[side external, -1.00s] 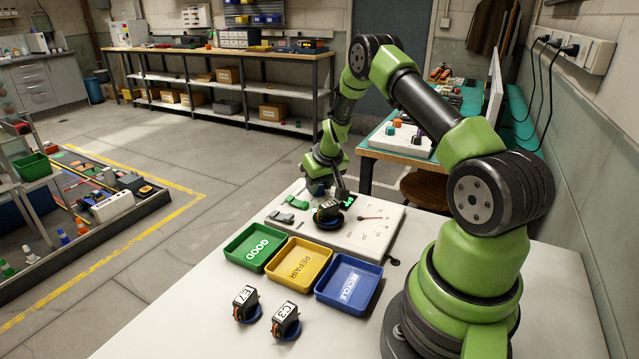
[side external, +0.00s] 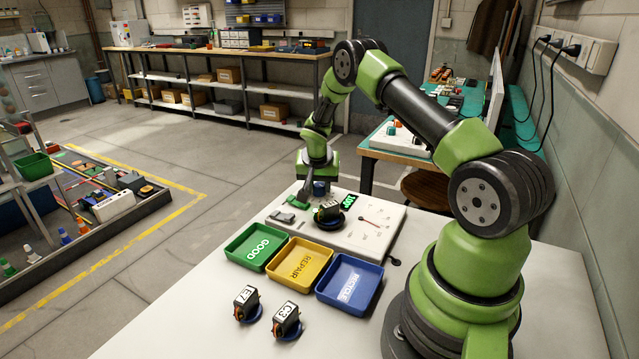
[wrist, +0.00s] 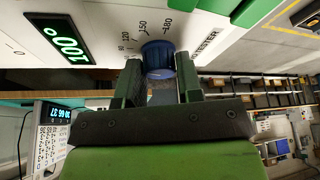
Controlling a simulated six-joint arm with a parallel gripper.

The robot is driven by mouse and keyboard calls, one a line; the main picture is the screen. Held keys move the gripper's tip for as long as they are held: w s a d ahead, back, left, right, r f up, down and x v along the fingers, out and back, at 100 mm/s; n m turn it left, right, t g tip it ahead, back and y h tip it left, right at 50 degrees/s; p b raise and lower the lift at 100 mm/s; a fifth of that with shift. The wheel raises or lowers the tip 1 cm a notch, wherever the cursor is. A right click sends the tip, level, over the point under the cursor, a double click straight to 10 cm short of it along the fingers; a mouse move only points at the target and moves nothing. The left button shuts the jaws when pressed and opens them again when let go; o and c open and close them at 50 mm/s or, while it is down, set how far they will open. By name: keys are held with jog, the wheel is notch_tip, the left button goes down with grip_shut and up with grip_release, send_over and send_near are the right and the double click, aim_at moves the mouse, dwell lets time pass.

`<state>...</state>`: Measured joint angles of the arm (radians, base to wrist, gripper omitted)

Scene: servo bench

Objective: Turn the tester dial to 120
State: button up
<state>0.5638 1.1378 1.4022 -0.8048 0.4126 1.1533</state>
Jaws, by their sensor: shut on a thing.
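The tester (side external: 372,237) is a pale slab on the bench with a servo (side external: 327,211) seated on it in a blue ring. Its blue dial (wrist: 158,58) sits in the wrist view beside printed marks that include 90, 120, 150 and 180. The tester's green display (wrist: 60,38) appears upside down there and seems to read 100°; it is lit in the side view too (side external: 349,200). My gripper (wrist: 159,74) is shut on the dial, one finger on each side. The dial's pointer is not clear. In the side view, my gripper (side external: 312,188) is at the tester's far edge.
Green (side external: 240,257), yellow (side external: 278,273) and blue (side external: 328,297) trays marked GOOD, REPAIR and RECYCLE line the tester's near side. Two labelled servos, E7 (side external: 246,297) and C3 (side external: 288,318), stand in front of them. The bench's front left is clear.

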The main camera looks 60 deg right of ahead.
jog(key=shift+m, duration=0.5)
jog(key=shift+g, duration=0.3)
jog(key=o, duration=0.9)
jog(key=v, duration=1)
jog(key=shift+f, duration=0.1)
